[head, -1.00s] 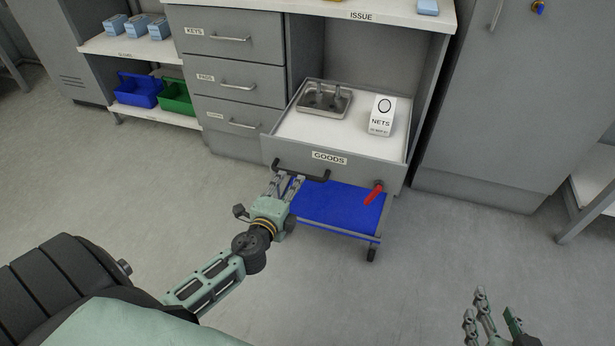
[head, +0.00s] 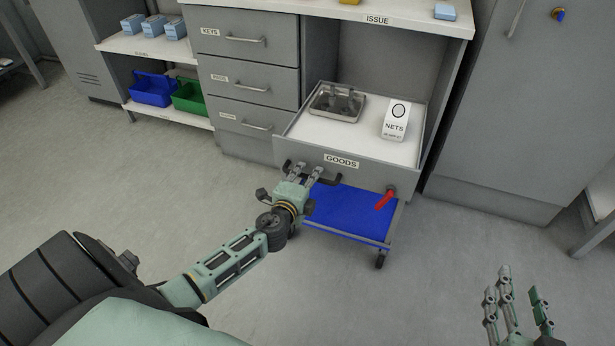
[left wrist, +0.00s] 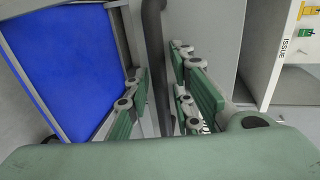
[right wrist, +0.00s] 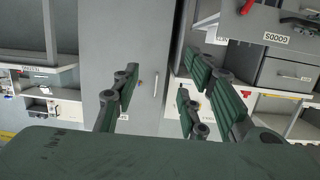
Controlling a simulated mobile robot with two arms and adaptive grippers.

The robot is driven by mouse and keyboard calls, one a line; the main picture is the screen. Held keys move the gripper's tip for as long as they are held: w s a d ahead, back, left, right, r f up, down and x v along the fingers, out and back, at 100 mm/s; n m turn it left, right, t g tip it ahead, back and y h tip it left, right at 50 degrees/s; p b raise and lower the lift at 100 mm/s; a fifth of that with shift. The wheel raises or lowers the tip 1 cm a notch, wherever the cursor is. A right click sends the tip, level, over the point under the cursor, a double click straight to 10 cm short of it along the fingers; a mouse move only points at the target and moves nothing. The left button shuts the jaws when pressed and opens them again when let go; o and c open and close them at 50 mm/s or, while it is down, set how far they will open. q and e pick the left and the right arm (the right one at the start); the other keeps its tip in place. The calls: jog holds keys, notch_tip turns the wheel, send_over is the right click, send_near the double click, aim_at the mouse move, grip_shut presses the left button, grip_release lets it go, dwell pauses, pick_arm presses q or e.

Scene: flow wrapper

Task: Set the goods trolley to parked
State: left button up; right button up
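The goods trolley is a grey tray (head: 300,153) labelled GOODS over a blue lower shelf (head: 350,213), on wheels, standing in the bay under the ISSUE counter. A black bar handle (head: 330,181) is on its front; a red lever (head: 384,201) hangs slanted at its front right corner. My left gripper (head: 308,171) is at the left part of the handle. In the left wrist view the dark bar (left wrist: 155,60) lies between its spread fingers (left wrist: 160,95), with gaps showing. My right gripper (head: 518,293) is open and empty, low at the right, away from the trolley.
A metal pan (head: 337,103) and a white NETS carton (head: 396,119) stand in the trolley tray. Drawers (head: 248,85) flank the bay on the left, a grey cabinet (head: 500,120) on the right. The floor in front is clear.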

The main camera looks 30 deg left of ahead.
pick_arm(q)
grip_shut()
dwell(0.3)
